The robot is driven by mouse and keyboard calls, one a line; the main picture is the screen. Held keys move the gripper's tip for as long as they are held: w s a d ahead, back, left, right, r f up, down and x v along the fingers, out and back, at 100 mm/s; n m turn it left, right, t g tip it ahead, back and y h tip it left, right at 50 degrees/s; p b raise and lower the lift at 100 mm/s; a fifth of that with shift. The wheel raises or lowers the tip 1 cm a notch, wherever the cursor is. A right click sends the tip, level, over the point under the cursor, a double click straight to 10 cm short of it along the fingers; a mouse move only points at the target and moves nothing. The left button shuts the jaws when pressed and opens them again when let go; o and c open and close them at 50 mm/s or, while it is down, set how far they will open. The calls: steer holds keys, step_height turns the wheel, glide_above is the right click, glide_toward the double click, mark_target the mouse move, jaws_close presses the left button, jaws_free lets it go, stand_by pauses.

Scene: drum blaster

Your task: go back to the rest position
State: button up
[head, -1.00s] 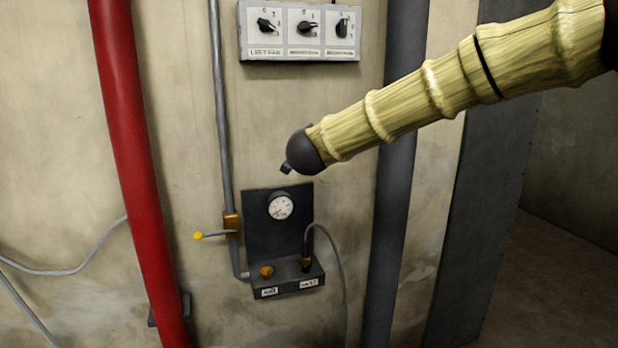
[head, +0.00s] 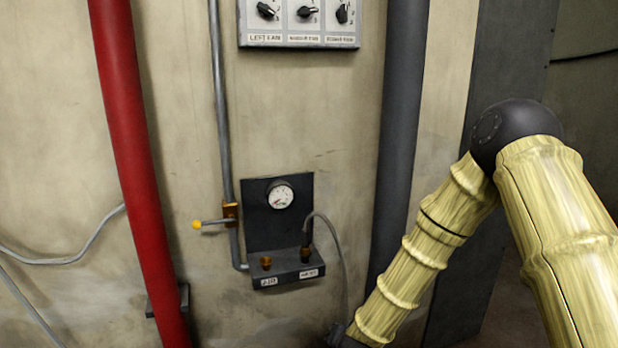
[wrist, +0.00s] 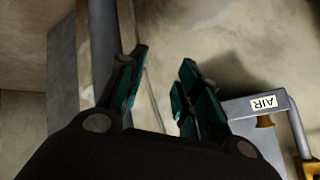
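My gripper (wrist: 164,62) shows in the wrist view with its two green-padded fingers apart and nothing between them. In the head view my arm is bent, with the elbow at the right and the forearm running down to the bottom edge; the gripper itself is out of that picture. The gauge station (head: 262,225) is on the wall, left of my forearm. Its AIR label (wrist: 265,103) and a brass fitting (wrist: 264,121) show at the right of the wrist view, apart from the fingers.
A grey hose (head: 338,258) arches by the station's right brass fitting (head: 306,254); I cannot tell whether they touch. A yellow-tipped lever (head: 212,222) sticks out left. A red pipe (head: 133,170) and dark pipe (head: 402,130) flank the station. A switch box (head: 300,25) hangs above.

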steer(key=s+d+f+n+g+b, duration=0.1)
steer(key=s+d+f+n+g, duration=0.2)
steer(key=s+f, duration=0.75)
steer(key=s+d+f+g+b, duration=0.15)
steer(key=s+d+f, duration=0.35)
steer(key=s+f, duration=0.55)
steer(key=s+d+f+n+g, duration=0.1)
steer(key=s+d+g, duration=0.1)
steer(key=s, duration=0.9)
steer(key=s+d+f+n+g, duration=0.1)
steer(key=s+d+f+g, duration=0.1)
steer(key=s, duration=0.9)
steer(key=shift+s+d+f+g+h+b, duration=0.2)
steer(key=shift+d+g+h+b, duration=0.25)
steer(key=shift+d, duration=0.65)
steer(key=shift+w, duration=0.2)
